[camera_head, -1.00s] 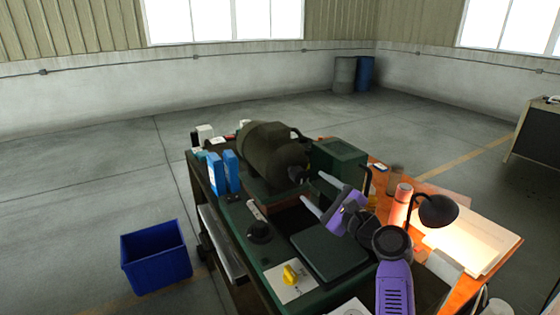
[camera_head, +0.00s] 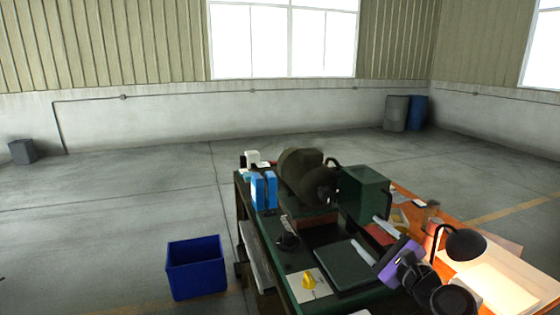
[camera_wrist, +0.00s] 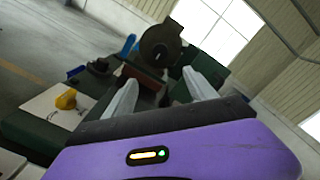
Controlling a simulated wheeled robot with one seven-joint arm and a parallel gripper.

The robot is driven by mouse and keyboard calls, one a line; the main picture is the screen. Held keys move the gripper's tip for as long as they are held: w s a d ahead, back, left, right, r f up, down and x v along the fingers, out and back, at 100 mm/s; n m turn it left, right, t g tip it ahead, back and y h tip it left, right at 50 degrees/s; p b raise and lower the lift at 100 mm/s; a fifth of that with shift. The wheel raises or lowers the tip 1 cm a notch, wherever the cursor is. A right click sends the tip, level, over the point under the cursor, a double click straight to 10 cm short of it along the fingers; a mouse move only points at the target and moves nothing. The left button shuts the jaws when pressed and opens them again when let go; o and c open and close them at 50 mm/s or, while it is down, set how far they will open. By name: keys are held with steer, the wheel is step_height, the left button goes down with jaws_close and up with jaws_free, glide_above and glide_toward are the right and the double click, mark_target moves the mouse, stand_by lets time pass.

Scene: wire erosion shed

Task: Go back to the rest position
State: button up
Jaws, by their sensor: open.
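My gripper (camera_head: 367,232) is purple and black with two pale fingers. In the head view it is at the right, over the front part of the workbench, pointing up and left. Its fingers are spread and nothing shows between them. In the wrist view my gripper (camera_wrist: 160,80) also shows its two fingers apart, with a dark round machine (camera_wrist: 161,45) beyond them. It appears clear of the things on the bench, though the exact gap is hard to judge.
A green bench (camera_head: 296,283) carries the dark machine (camera_head: 302,172), blue boxes (camera_head: 264,190), a yellow knob (camera_head: 309,281) and a green case (camera_head: 364,193). A black lamp (camera_head: 464,245) stands near my arm at right.

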steer(key=s+d+r+n+t+h, duration=0.2)
steer(key=d+r+n+h, duration=0.1)
steer(key=d+n+h, duration=0.15)
steer(key=s+d+f+n+h+b, duration=0.1)
steer(key=s+d+f+n, duration=0.2)
steer(key=s, duration=0.4)
steer(key=s+d+f+n+h+b, duration=0.1)
steer(key=s+f+n+h, duration=0.1)
steer(key=s+f+n, duration=0.3)
steer(key=s+a+f+n+g+b, duration=0.1)
steer(key=s+a+f+n, duration=0.2)
steer(key=s, duration=1.1)
steer(key=s+a+f+n+g+y+b, duration=0.1)
steer(key=s+a+f+n, duration=0.3)
steer(key=s, duration=1.1)
steer(key=s+a+f+n+g+b, duration=0.2)
steer(key=s+a+f+n, duration=0.1)
steer(key=s, duration=1.2)
steer(key=shift+s+a+f+n+y, duration=0.15)
steer(key=shift+a+f+n+y, duration=0.2)
steer(key=shift+a+f, duration=0.3)
steer(key=shift+c, duration=0.3)
